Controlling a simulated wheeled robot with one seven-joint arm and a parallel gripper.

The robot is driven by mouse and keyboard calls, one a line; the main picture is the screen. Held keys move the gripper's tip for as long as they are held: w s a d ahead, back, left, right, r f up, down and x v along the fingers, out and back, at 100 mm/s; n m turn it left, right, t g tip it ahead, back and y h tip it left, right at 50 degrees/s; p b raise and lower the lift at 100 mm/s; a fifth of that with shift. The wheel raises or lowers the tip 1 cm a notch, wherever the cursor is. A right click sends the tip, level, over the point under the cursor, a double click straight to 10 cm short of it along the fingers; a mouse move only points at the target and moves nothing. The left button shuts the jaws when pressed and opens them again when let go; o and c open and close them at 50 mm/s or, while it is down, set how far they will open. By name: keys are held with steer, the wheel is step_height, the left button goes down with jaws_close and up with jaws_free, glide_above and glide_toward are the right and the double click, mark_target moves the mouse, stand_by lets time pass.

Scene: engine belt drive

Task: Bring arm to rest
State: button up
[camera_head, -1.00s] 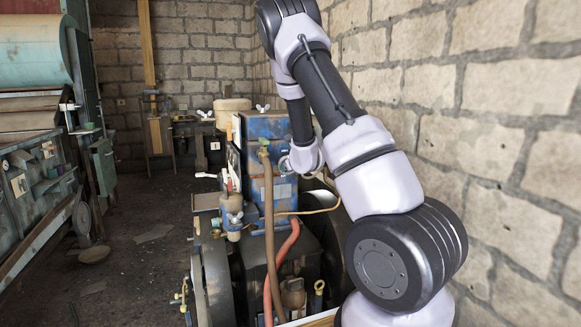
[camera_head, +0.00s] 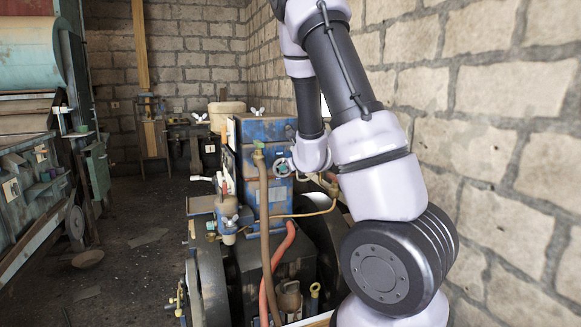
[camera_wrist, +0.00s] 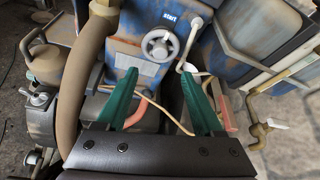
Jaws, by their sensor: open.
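My gripper shows in the wrist view (camera_wrist: 161,108) with two green fingers spread apart and nothing between them. Beyond the fingers is the engine's blue box (camera_wrist: 150,60), with a round grey knob (camera_wrist: 160,45) beside a "start" label. A bent pale metal lever (camera_wrist: 189,48) stands right of the knob. In the head view my arm rises from the lower right out of the top edge, and its forearm comes back down beside the blue box (camera_head: 265,130). My fingers cannot be made out in the head view.
A brown hose (camera_head: 264,220) and a red hose (camera_head: 277,270) run down the engine front. A dark wheel (camera_head: 212,285) stands at its left. A block wall (camera_head: 500,120) is close on the right. Floor (camera_head: 130,270) is open at left.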

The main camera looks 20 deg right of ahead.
stand_by(0.3)
steer(key=s+a+r+n+g+y, duration=0.2)
steer(key=s+a+r+n+y, duration=0.45)
steer(key=a+r+n, duration=0.2)
steer(key=s+a+r+n+g+y, duration=0.2)
steer(key=s+a+r+n+y, duration=0.3)
steer(key=s+a+r+n, duration=0.4)
steer(key=s+a+n+g+h, duration=0.1)
steer(key=s+n+g, duration=0.2)
steer(key=s+n, duration=0.45)
steer(key=s+d+n+h, duration=0.4)
steer(key=s+d+h, duration=0.2)
steer(key=s, duration=0.3)
steer(key=shift+s+d+f+n+h, duration=0.15)
steer(key=shift+d+f+n+h, duration=0.2)
steer(key=shift+d, duration=0.5)
steer(key=shift+r, duration=0.1)
